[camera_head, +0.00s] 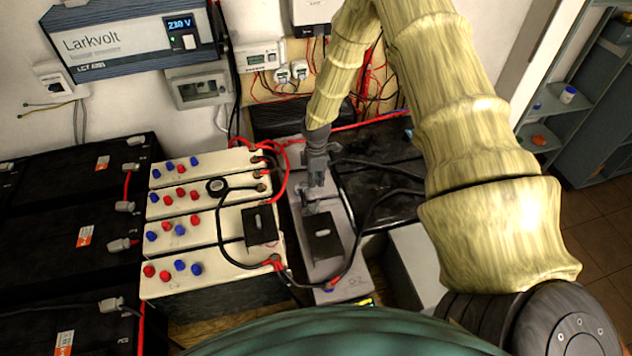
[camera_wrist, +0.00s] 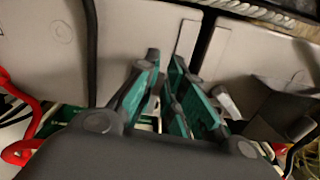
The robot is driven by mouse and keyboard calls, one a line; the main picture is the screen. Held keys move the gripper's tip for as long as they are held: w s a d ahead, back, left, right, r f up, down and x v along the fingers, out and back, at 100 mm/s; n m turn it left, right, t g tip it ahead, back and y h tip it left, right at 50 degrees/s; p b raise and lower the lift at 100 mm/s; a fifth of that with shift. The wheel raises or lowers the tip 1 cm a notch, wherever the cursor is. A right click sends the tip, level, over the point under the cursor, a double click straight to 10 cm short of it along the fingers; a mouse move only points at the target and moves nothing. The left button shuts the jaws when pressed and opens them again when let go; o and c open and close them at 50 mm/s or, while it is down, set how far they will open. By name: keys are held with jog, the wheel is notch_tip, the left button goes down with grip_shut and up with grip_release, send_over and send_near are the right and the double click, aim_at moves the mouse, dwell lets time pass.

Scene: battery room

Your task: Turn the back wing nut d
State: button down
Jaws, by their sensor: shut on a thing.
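My gripper (camera_head: 312,203) points down over the light grey battery block (camera_head: 352,284) in the middle of the bench, near its back part. In the wrist view the two green-padded fingers (camera_wrist: 166,68) stand close together over a pale grey surface, with a narrow gap between them. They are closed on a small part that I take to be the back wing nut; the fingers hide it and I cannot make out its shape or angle. A dark square plate (camera_head: 323,246) lies on the same block, in front of my gripper.
White batteries (camera_head: 190,261) with red and blue caps stand to the left. Black cables (camera_head: 367,215) and a red cable (camera_head: 283,170) run close around my gripper. Black batteries (camera_head: 60,250) fill the far left. A charger (camera_head: 128,42) hangs on the wall.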

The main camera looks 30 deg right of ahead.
jog(key=shift+w+d+n, duration=0.1)
jog(key=shift+w+n, duration=0.1)
jog(key=shift+n, duration=0.4)
jog(key=shift+r, duration=0.1)
jog(key=c, duration=1.8)
grip_release()
notch_tip(320, 180, up, 12)
